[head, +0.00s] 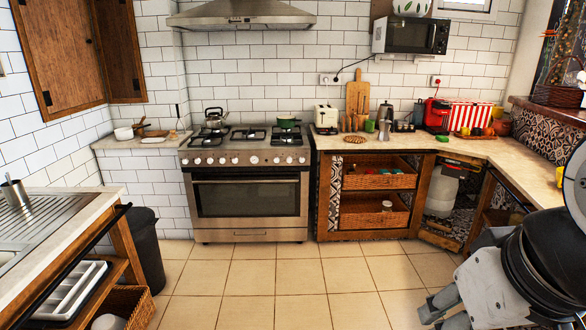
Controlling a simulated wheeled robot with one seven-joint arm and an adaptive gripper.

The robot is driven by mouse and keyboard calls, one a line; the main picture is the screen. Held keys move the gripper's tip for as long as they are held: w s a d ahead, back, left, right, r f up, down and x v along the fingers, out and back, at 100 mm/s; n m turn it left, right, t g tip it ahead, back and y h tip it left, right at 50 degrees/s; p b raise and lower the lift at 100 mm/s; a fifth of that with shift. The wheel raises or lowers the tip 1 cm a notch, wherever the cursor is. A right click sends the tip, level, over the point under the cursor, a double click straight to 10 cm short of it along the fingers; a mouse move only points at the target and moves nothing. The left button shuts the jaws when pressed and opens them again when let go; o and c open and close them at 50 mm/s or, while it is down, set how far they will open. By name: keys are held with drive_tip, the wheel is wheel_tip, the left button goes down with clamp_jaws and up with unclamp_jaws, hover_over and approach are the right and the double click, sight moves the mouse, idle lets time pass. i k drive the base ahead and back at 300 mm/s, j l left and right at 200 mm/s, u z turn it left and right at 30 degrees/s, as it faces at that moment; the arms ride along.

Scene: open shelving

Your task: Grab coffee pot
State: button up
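A silver metal pot (386,112), shaped like a stovetop coffee pot, stands upright on the back counter right of the stove. It is small and far off, and its handle side is hard to make out. A metal kettle (215,118) sits on the left rear of the stove. My gripper (436,306) is at the lower right, partly cut off by the picture's edge, low over the floor and far from the pot. Its fingers are too unclear to tell open from shut. I see nothing held in it.
The stove (246,190) stands at the back wall. A toaster (326,117), a cutting board (357,98) and a red coffee machine (437,115) share the pot's counter (340,142). A black bin (146,250) stands left. The tiled floor (275,285) is clear.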

sight(383, 134)
drive_tip(key=i+j+z, duration=0.1)
drive_tip(key=i, duration=1.8)
drive_tip(key=i+z, duration=0.2)
drive_tip(key=i, duration=0.45)
drive_tip(key=i+z, duration=0.2)
drive_tip(key=i, duration=0.4)
drive_tip(key=i+j+z, duration=0.2)
drive_tip(key=i, duration=0.45)
drive_tip(key=i+u, duration=0.1)
drive_tip(key=i, duration=0.4)
drive_tip(key=i+l+u, duration=0.1)
drive_tip(key=i, duration=0.4)
drive_tip(key=i+l+u, duration=0.1)
drive_tip(key=i+l, duration=0.15)
drive_tip(key=i, duration=0.2)
